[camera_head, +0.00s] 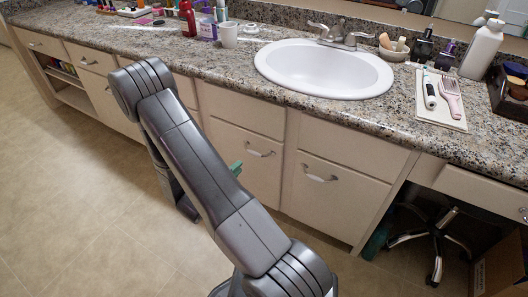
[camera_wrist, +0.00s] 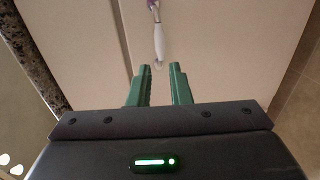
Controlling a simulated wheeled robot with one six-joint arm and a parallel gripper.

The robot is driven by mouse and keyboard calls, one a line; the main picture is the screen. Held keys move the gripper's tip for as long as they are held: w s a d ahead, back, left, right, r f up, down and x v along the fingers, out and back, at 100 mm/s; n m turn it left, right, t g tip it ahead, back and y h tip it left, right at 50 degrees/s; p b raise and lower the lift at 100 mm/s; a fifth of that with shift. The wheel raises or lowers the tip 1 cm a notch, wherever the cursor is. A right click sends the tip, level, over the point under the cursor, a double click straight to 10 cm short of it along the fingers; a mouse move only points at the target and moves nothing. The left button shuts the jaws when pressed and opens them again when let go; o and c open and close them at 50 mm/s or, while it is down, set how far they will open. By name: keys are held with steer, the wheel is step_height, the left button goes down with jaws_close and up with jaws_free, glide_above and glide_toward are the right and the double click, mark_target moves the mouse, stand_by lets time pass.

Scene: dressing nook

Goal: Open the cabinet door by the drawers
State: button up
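Two pale cabinet doors with metal bar handles sit under the sink: a left door (camera_head: 237,147) and a right door (camera_head: 340,203). The left door's handle (camera_head: 260,151) is near its top edge; the right door has its own handle (camera_head: 320,175). My gripper (camera_head: 237,167) is mostly hidden behind my arm; a green finger shows in front of the left door. In the wrist view my gripper (camera_wrist: 160,69) has its two green fingers apart with nothing between them. A pale handle (camera_wrist: 158,38) lies just beyond the fingertips, roughly lined up with the gap; contact is not visible.
Drawers (camera_head: 88,60) and an open shelf (camera_head: 75,98) are at the left. The granite counter (camera_head: 300,103) overhangs the doors and carries a sink (camera_head: 325,70), bottles and a tray (camera_head: 441,112). A wheeled chair base (camera_head: 432,238) stands at right. Floor (camera_head: 90,200) at left is clear.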

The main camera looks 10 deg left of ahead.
mark_target(254, 152)
steer(key=b+x, duration=0.2)
steer(key=x, duration=1)
steer(key=shift+b, duration=0.3)
jaws_close()
